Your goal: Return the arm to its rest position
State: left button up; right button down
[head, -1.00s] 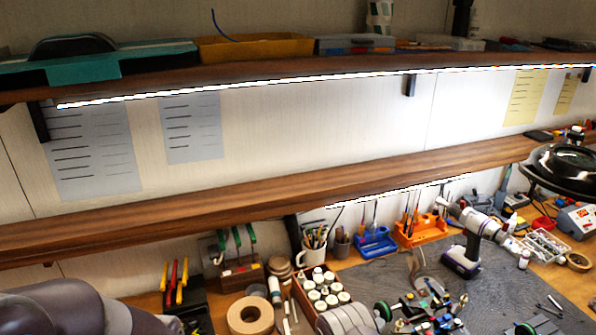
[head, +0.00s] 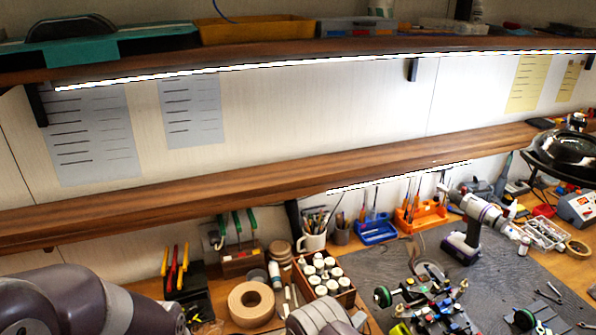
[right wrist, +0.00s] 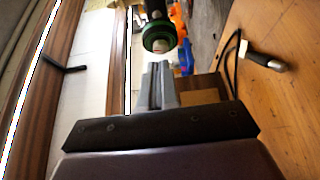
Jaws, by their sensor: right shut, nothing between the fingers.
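My right gripper (right wrist: 158,72) shows in the right wrist view as two light grey fingers pressed together, with nothing between them. Beyond the fingertips is a green-rimmed wheel (right wrist: 159,38), apart from them. In the head view, purple-grey arm links of mine fill the bottom left corner, and a grey rounded part cut off by the bottom edge hides some of the bench. I cannot make out the right fingertips there. The car parts with a green wheel (head: 382,297) lie on the dark mat (head: 385,262). My left gripper is not visible.
A tape roll (head: 251,304), a box of white-capped bottles (head: 325,275) and a drill (head: 462,245) stand on the bench. A black rack with pliers (head: 176,272) is close to my arm at the left. Two wooden shelves (head: 250,196) run across the wall.

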jog(key=w+a+r+m+g+y+b, duration=0.25)
jog(key=w+r+m+y, duration=0.2)
jog(key=y, duration=0.45)
jog(key=s+d+r+m+g+y, duration=0.1)
jog(key=s+d+r+g, duration=0.1)
jog(key=s, duration=0.7)
jog(key=s+d+r+m+g+y+b, duration=0.1)
jog(key=s+g, duration=0.3)
jog(key=s, duration=0.4)
jog(key=s+d+r+m+g+y, duration=0.1)
jog(key=s+d+r+m+g, duration=0.2)
jog(key=s, duration=0.6)
jog(key=shift+s+d+g+b, duration=0.2)
jog(key=shift+s+g+b, duration=0.15)
jog(key=shift+s+r, duration=0.15)
